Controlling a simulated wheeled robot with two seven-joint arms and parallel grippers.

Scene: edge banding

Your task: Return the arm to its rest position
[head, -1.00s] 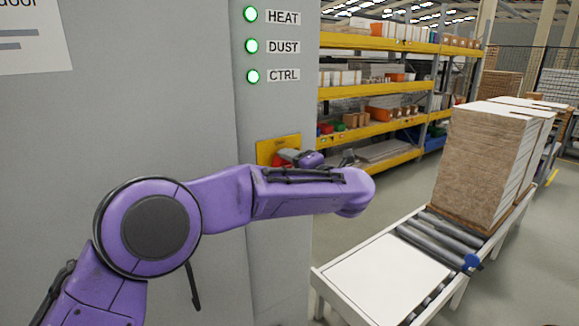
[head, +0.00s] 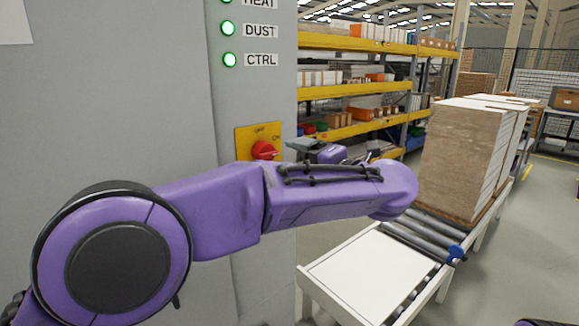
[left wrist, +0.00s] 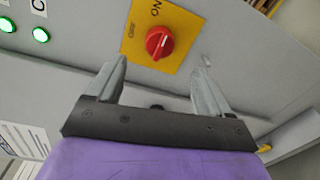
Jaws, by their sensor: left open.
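My left arm (head: 215,205), purple, reaches across the head view in front of a grey cabinet. My left gripper (head: 297,148) shows in part behind the forearm, just right of a yellow switch plate (head: 245,140) with a red rotary knob (head: 264,150). In the left wrist view my left gripper (left wrist: 160,88) is open, with nothing between its fingers. The red knob (left wrist: 159,42) on its yellow plate lies beyond the fingertips, apart from them. The letters ON show beside the knob. My right gripper is not in view.
The grey cabinet (head: 110,80) has green lit lamps (head: 228,60) above the switch. A roller conveyor (head: 410,240) with a white panel (head: 370,270) and tall board stacks (head: 465,160) stands at right. Yellow shelving (head: 360,90) is behind. Floor at far right is open.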

